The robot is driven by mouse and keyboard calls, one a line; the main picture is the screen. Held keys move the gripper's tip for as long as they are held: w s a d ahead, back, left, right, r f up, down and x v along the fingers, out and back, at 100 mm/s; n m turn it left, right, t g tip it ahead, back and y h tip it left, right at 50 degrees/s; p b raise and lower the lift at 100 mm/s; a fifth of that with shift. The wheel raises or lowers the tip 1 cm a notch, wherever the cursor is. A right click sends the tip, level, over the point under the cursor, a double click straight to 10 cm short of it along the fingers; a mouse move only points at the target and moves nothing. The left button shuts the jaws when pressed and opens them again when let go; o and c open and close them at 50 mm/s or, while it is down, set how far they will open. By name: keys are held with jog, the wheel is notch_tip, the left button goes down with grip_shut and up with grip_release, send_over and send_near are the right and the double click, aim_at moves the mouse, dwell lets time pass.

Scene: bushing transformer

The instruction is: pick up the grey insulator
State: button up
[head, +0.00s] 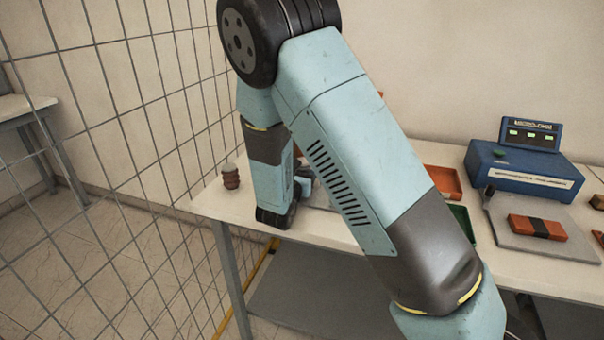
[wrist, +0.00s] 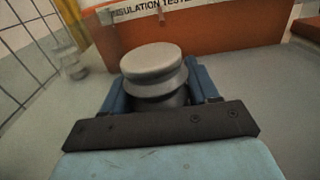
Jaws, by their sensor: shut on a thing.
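The grey insulator (wrist: 155,63), with a rounded top disc and a wider rim below it, stands between the two blue fingers of my gripper (wrist: 158,92) in the wrist view. The gripper is shut on it. The insulator's lower part is hidden by the dark gripper body. In the head view my arm hides the insulator and most of the gripper, so its height above the table cannot be told.
An orange insulation tester (wrist: 210,32) stands just beyond the insulator. A brown ribbed insulator (head: 231,177) stands at the left table end, near the wire mesh fence (head: 110,130). A red tray (head: 445,181), a blue instrument (head: 525,172) and an orange block (head: 537,227) lie right.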

jog(key=shift+c, duration=0.7)
jog(key=shift+r, duration=0.15)
